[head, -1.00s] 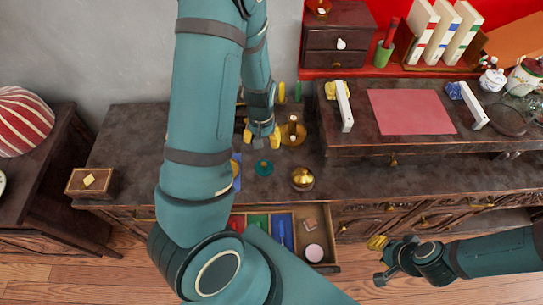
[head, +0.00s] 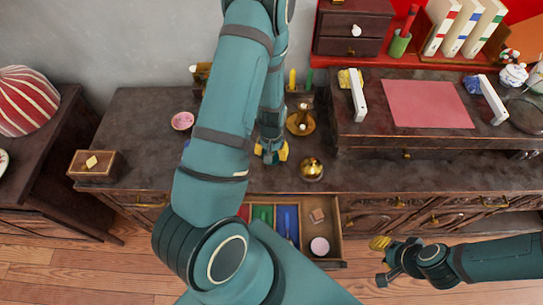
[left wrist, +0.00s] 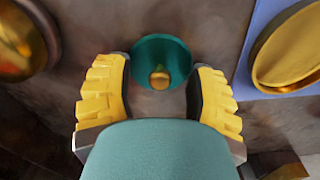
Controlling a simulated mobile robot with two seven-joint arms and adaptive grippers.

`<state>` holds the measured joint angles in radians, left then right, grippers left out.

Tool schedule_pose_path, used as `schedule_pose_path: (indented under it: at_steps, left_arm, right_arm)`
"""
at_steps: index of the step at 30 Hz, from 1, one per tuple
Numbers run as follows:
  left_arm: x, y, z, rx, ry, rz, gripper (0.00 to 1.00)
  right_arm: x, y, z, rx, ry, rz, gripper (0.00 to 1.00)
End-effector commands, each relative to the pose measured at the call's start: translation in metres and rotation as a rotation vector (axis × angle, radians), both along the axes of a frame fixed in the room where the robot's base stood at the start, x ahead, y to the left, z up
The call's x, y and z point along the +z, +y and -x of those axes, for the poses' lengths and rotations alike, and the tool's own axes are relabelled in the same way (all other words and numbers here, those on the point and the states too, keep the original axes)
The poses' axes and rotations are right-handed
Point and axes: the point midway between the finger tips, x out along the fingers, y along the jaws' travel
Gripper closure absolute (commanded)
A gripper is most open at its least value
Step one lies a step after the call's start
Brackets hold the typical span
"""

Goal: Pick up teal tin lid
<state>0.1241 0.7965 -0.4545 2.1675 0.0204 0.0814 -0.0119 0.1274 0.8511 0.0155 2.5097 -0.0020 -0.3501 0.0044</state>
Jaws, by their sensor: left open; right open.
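The teal tin lid (left wrist: 150,50) is a round disc with a small gold knob, lying on the dark cabinet top in the left wrist view. My left gripper (left wrist: 160,70) is open, with its yellow fingers on either side of the lid and nothing held. In the head view my left gripper (head: 271,154) is over the cabinet top and the lid is hidden by it. I cannot tell whether the fingers touch the lid. My right gripper (head: 380,262) is open and empty, in front of the cabinet at the lower right.
A round brass pot (head: 312,169) stands close right of my left gripper; a brass candlestick (head: 301,122) is behind it. A gold dish (left wrist: 288,50) lies on a blue piece. An open drawer (head: 335,240) sticks out below. A pink dish (head: 182,121) is at left.

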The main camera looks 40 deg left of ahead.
Motion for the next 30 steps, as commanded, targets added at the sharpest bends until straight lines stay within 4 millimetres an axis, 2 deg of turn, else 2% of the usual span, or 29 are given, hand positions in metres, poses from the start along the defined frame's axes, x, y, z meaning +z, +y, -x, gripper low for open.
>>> schedule_pose_path:
  at_steps: [6,7,12,23,26,30]
  left_arm:
    - [-0.002,0.0,0.0,0.0,-0.001,0.0,0.45]
    - [-0.002,0.0,0.0,0.0,-0.001,0.0,0.42]
    - [-0.002,0.0,0.0,0.0,-0.001,0.0,1.0]
    - [0.0,0.0,-0.001,-0.001,-0.002,0.0,1.0]
    - [0.009,0.0,-0.001,-0.002,-0.004,-0.001,1.0]
    - [0.034,0.0,-0.002,-0.002,-0.005,0.0,1.0]
  right_arm:
    - [0.0,0.0,0.0,0.0,-0.001,0.0,0.65]
    - [0.0,0.0,0.0,0.0,-0.001,0.0,0.65]
    - [0.0,0.0,0.0,0.0,-0.001,0.0,0.65]
    - [0.0,0.0,0.0,0.0,-0.001,0.0,0.65]
    - [0.003,0.0,0.0,0.0,0.0,0.0,0.65]
    - [0.011,0.0,0.001,0.0,0.003,0.0,0.65]
